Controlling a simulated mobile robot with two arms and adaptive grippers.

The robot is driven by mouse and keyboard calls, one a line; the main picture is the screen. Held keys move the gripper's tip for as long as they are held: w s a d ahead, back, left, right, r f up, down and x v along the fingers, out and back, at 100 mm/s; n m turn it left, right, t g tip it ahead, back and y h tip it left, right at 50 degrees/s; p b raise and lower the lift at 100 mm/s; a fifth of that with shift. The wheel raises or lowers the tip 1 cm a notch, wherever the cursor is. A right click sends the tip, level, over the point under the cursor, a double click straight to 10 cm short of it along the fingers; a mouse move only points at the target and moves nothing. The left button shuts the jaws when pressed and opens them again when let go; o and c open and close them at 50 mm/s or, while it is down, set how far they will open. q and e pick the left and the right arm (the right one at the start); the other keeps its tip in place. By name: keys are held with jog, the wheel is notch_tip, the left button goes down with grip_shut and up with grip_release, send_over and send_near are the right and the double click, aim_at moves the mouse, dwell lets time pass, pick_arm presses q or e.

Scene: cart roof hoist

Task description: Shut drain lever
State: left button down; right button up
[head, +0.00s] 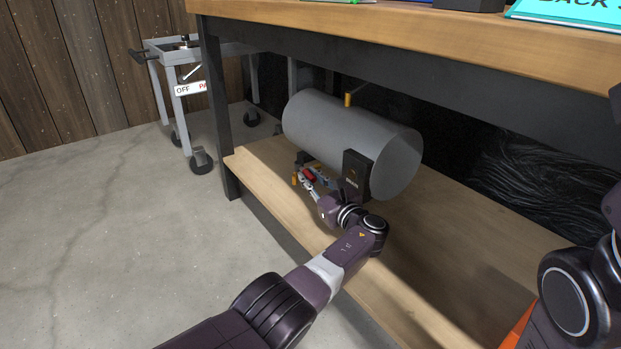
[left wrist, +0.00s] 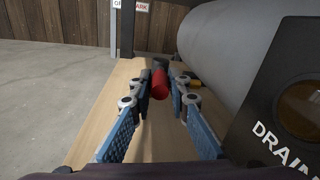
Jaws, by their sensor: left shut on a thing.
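The drain lever has a red grip (head: 309,174) and sits low at the front of a grey tank (head: 335,135) on the wooden shelf. My left gripper (head: 314,182) is at the lever, shut on it. In the left wrist view the red lever (left wrist: 160,84) lies between the blue-padded fingers of the left gripper (left wrist: 161,92), pointing toward the camera. A black block (head: 356,175) stands right of the lever; in the left wrist view this block (left wrist: 272,85) reads DRAIN. The lever's pivot is partly hidden by the fingers. My right gripper is out of view.
The shelf (head: 265,160) lies under a workbench (head: 420,22) with a dark front beam and a leg (head: 217,110) at left. A brass fitting (head: 348,100) tops the tank. A grey cart (head: 180,60) stands behind left. Bare concrete floor lies left of the shelf.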

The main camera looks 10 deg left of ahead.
aim_at(310, 173)
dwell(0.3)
pick_arm(q)
jog(key=c, duration=1.8)
grip_release()
jog(key=shift+r, duration=0.15)
jog(key=shift+r, duration=4.8)
